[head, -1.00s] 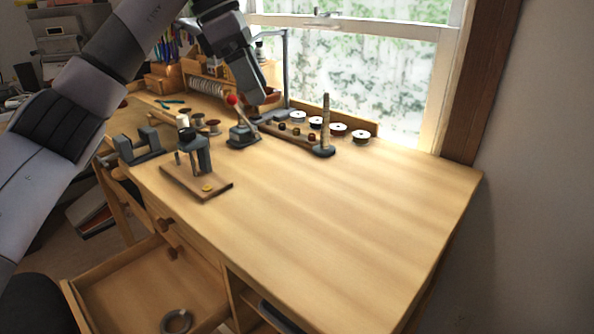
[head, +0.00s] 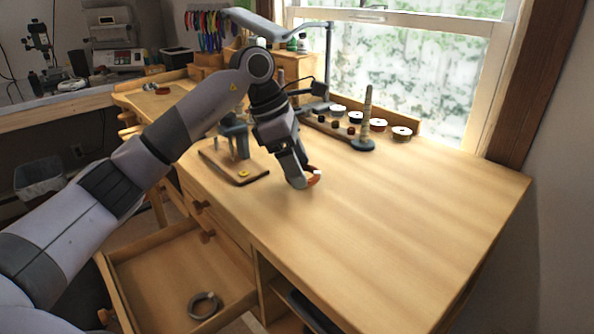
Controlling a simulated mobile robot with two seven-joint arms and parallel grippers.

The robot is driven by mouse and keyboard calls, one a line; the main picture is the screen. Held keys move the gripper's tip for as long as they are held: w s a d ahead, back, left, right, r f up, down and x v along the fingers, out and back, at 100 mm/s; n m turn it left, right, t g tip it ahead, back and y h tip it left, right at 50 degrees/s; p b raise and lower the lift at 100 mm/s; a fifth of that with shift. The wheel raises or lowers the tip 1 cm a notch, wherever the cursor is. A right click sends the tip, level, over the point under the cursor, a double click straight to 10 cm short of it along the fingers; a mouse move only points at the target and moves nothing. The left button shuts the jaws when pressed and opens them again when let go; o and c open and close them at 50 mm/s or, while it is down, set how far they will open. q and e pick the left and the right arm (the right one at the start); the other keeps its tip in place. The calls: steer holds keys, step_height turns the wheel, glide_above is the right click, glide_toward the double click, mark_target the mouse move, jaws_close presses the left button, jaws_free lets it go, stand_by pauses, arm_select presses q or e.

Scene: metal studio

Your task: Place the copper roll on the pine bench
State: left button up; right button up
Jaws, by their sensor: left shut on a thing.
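The copper roll (head: 315,175) shows as a small orange-brown piece at the tips of my left gripper (head: 305,181). My left gripper is shut on it, and its fingers hide most of the roll. The gripper points down at the pine bench (head: 400,220), near the middle of its top. The roll is at or just above the wood; I cannot tell whether it touches. My right gripper is not in view.
A small press on a wooden base (head: 238,170) stands left of my gripper. A ring-sizing post (head: 367,120) and a rack of spools (head: 401,132) stand by the window. The bench's right half is clear. An open drawer (head: 170,275) holds a grey ring (head: 205,304).

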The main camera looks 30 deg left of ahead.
arm_select(q)
steer(key=shift+f, duration=0.8)
steer(key=shift+f, duration=0.1)
steer(key=o, duration=1.1)
steer(key=shift+c, duration=0.2)
steer(key=shift+r, duration=0.2)
steer(key=v, duration=1.1)
steer(key=shift+a+r+p, duration=0.2)
steer(key=shift+r+p, duration=0.1)
steer(key=shift+r, duration=0.05)
